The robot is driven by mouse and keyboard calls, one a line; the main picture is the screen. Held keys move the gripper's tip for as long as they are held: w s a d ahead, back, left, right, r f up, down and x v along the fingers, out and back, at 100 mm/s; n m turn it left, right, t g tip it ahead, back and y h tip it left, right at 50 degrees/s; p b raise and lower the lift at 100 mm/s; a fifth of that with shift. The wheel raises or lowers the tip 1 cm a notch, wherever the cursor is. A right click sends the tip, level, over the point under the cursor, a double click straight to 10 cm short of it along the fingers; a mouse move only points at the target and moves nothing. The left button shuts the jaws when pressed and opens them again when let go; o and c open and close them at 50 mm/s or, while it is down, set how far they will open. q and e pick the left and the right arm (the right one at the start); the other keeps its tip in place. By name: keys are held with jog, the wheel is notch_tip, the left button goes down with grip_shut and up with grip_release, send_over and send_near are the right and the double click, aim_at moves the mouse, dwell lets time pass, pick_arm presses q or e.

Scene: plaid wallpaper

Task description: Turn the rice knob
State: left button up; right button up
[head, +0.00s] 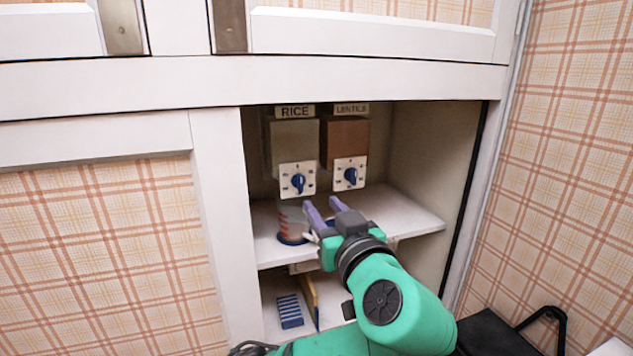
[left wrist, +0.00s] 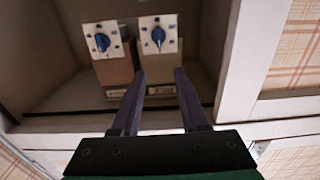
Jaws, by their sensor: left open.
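The rice knob (head: 298,183) is a blue dial on a white plate, below the beige rice dispenser (head: 293,145) labelled RICE. It also shows at the top right of the upside-down left wrist view (left wrist: 158,36). To its right in the head view is the lentils knob (head: 351,177), a matching dial under the brown lentils dispenser (head: 344,140). My left gripper (head: 322,204) has its two purple fingers apart and empty, in front of the cabinet opening, appearing below and slightly right of the rice knob. It touches neither knob. My right gripper is not in view.
A clear container (head: 291,225) with a blue base and reddish marks stands on the white shelf (head: 410,217) below the rice knob. A blue ribbed item (head: 290,311) lies on the lower level. A white post (head: 222,220) bounds the opening at left.

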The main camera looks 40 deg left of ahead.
aim_at(301, 177)
pick_arm(q)
jog(key=p+x, duration=0.4)
jog(key=x, duration=0.9)
jog(key=shift+w+a, duration=0.1)
jog(key=shift+a, duration=0.2)
jog(key=shift+w+a+f, duration=0.15)
jog(key=shift+w+a, duration=0.05)
grip_shut()
